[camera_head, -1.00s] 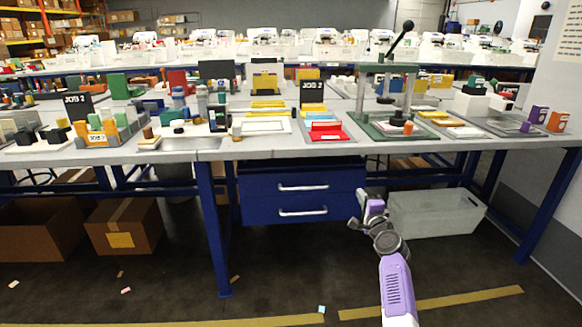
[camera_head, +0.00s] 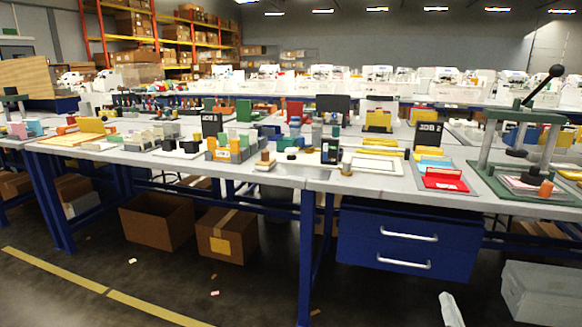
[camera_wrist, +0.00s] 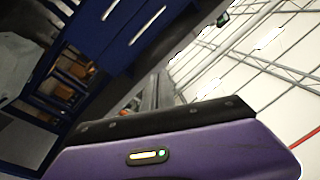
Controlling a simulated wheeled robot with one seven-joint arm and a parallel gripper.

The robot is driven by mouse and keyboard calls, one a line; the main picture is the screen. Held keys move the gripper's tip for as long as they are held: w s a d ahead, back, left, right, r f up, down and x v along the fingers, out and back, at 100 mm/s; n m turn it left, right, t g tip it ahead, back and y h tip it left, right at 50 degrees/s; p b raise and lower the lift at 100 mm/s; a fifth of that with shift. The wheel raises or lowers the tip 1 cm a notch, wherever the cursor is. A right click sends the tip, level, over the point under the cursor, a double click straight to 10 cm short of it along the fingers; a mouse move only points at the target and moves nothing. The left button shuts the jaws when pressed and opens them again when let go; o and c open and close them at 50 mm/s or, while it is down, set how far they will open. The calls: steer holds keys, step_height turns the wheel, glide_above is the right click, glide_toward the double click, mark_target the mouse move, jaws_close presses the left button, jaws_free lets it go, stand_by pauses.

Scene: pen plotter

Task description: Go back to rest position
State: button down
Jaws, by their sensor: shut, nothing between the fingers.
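My gripper shows in the wrist view, with a purple housing and a black front strip across the lower part. Its narrow fingers (camera_wrist: 155,93) are together at the middle above the strip, with nothing seen between them. In the head view only a white piece of my arm shows at the bottom edge, and the gripper is out of that picture. The workbench (camera_head: 270,179) stands in front of me, and my arm piece is low on its near side.
Blue drawers (camera_head: 408,240) hang under the bench; a grey bin (camera_head: 543,292) stands at the right. Cardboard boxes (camera_head: 227,236) sit under the bench at the left. A green press (camera_head: 528,190) and a red tray (camera_head: 445,180) are on top. The near floor is open.

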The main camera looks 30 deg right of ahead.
steer(key=s+a+n+y, duration=0.45)
steer(key=s+a, duration=0.25)
steer(key=a, duration=0.6)
steer(key=s+a+n+y, duration=0.45)
steer(key=s+a, duration=0.25)
steer(key=a, duration=0.5)
steer(key=s+a+n+y, duration=0.4)
steer(key=s+a+n, duration=0.25)
steer(key=a, duration=0.65)
step_height(320, 180, up, 24)
steer(key=p, duration=2.4)
steer(key=shift+w+d+m+t+p, duration=0.25)
steer(key=shift+d+m+t+p, duration=0.05)
steer(key=shift+m, duration=0.15)
